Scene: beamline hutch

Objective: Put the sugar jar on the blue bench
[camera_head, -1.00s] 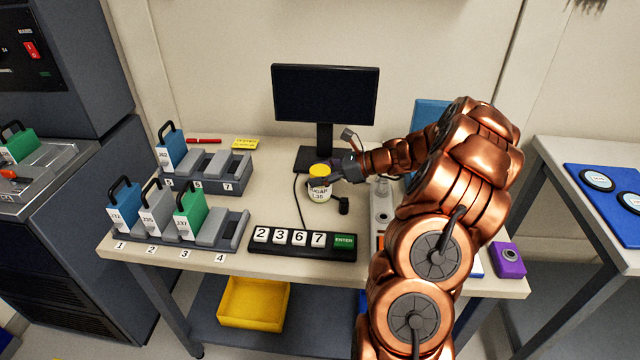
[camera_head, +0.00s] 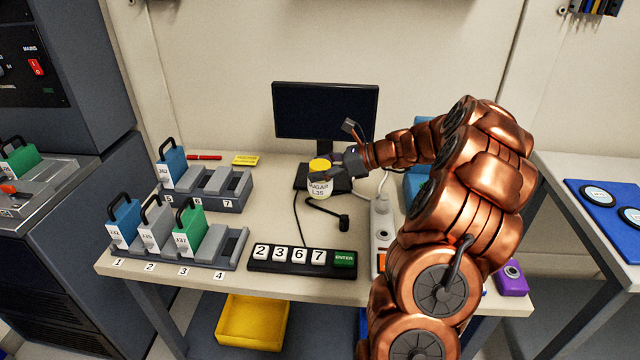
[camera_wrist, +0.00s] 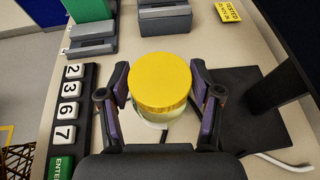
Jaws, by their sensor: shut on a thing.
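The sugar jar (camera_head: 320,187), a pale jar with a yellow lid and a label reading SUGAR, is upright in front of the monitor. My gripper (camera_head: 333,178) is shut on it from the right and holds it above the table. In the wrist view the yellow lid (camera_wrist: 160,82) lies between the two fingers, and most of the jar's body is hidden beneath it. A bench with a blue mat (camera_head: 606,218) stands at the right edge, partly cut off; I cannot tell for sure that it is the blue bench.
Round white-topped discs (camera_head: 593,194) lie on the mat. The table (camera_head: 285,215) carries a monitor (camera_head: 325,110), a key panel (camera_head: 302,260), racks with coloured handled blocks (camera_head: 190,230), a power strip (camera_head: 382,225) and a purple box (camera_head: 512,280). A gap separates table and bench.

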